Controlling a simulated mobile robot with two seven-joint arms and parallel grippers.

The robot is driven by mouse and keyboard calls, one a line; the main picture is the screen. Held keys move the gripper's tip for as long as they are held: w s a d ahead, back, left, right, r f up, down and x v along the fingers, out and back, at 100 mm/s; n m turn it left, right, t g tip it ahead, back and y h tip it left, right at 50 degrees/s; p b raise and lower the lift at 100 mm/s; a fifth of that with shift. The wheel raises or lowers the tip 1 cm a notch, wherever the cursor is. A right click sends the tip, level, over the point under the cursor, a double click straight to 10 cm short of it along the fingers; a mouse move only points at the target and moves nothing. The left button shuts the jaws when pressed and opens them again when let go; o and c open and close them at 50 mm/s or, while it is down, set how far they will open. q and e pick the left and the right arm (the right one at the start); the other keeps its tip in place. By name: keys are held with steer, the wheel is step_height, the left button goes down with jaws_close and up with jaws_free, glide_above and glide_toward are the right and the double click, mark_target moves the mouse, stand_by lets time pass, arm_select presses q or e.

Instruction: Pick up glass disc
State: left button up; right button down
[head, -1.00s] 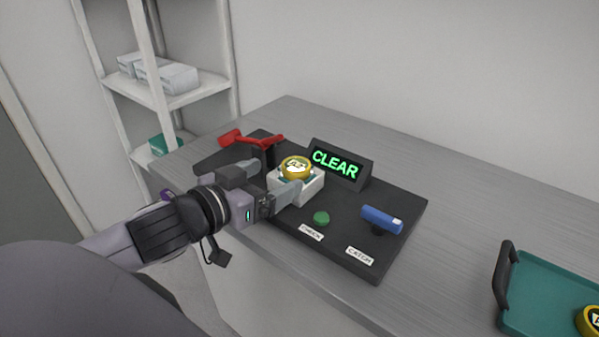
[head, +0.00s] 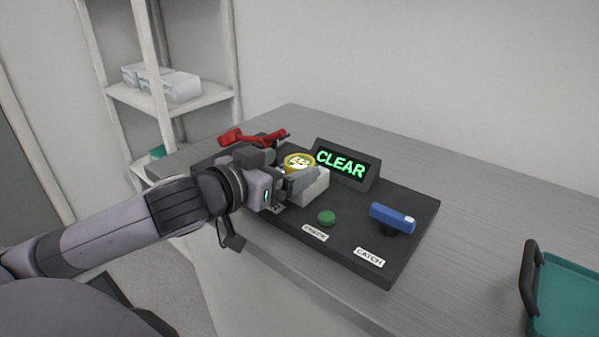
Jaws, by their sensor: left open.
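The glass disc (head: 299,162), with a yellow rim and a pale, dark-marked face, sits on the white block-shaped holder (head: 315,188) of the black instrument base. My left gripper (head: 290,172) is open at the holder's left side. Its near finger lies in front of the disc's lower edge and hides part of it. The far finger is mostly hidden, and I cannot tell whether either finger touches the disc. My right gripper is not in view.
A display reading CLEAR (head: 341,163) stands just behind the holder. A red lever (head: 252,138) is at the back left. A green button (head: 326,217) and blue catch handle (head: 392,217) are in front. A teal tray (head: 575,295) lies at right, with bare bench between.

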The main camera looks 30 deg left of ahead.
arm_select(q)
steer(key=shift+w, duration=0.75)
steer(key=shift+w+d+f, duration=0.1)
steer(key=shift+w+f, duration=0.05)
steer(key=shift+w, duration=0.15)
steer(key=c, duration=1.2)
